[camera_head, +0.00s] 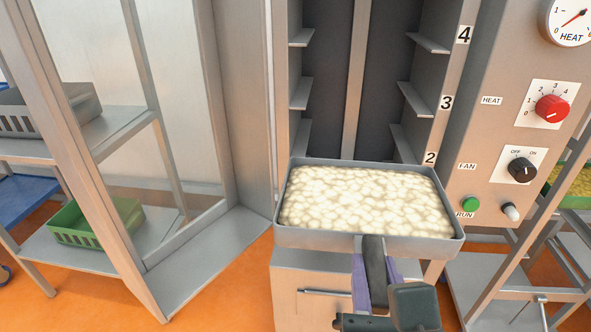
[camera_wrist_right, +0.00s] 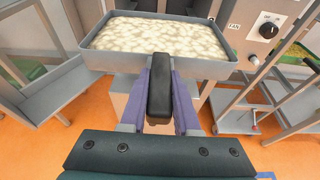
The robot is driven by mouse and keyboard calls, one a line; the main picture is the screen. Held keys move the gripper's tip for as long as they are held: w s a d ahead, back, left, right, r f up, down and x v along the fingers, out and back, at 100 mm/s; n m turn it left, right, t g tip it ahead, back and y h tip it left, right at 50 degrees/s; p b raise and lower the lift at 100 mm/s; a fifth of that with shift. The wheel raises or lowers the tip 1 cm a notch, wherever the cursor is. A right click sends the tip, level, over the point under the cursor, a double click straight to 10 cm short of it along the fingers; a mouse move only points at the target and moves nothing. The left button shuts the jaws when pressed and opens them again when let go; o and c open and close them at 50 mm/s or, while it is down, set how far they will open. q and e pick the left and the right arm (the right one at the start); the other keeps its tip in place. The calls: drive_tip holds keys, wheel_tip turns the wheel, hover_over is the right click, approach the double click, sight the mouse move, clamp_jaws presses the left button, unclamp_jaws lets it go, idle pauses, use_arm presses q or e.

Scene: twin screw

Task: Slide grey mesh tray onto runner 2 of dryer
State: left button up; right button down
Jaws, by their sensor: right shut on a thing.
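The grey tray (camera_head: 310,238), filled with pale, chip-like pieces, is in front of the open dryer (camera_head: 388,75), about level with the label 2 (camera_head: 430,158). Its front wall and dark handle (camera_wrist_right: 160,85) face me. My right gripper (camera_head: 375,268) is shut on that handle, a purple finger on each side. The tray looks about level. Runner 2 (camera_head: 403,145) shows partly above the tray's far edge; whether the tray touches it I cannot tell. My left gripper is not in view.
The dryer's glazed door (camera_head: 165,130) stands open on the left. Behind it a rack holds a grey basket (camera_head: 85,105) and a green basket (camera_head: 70,225). The control panel (camera_head: 505,130) is right of the opening. Another metal rack (camera_head: 490,275) stands at the lower right.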

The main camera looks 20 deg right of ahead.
drive_tip(key=b, duration=0.3)
approach(360, 167)
drive_tip(key=x, duration=0.4)
drive_tip(key=shift+w+d, duration=0.1)
drive_tip(key=w+d+b, duration=0.5)
drive_tip(key=w, duration=0.4)
drive_tip(key=shift+d+b, duration=0.3)
drive_tip(key=shift+d, duration=0.05)
drive_tip(key=shift+w, duration=0.15)
drive_tip(key=shift+f+b, duration=0.35)
idle(0.6)
drive_tip(key=shift+f+b, duration=0.55)
idle(0.5)
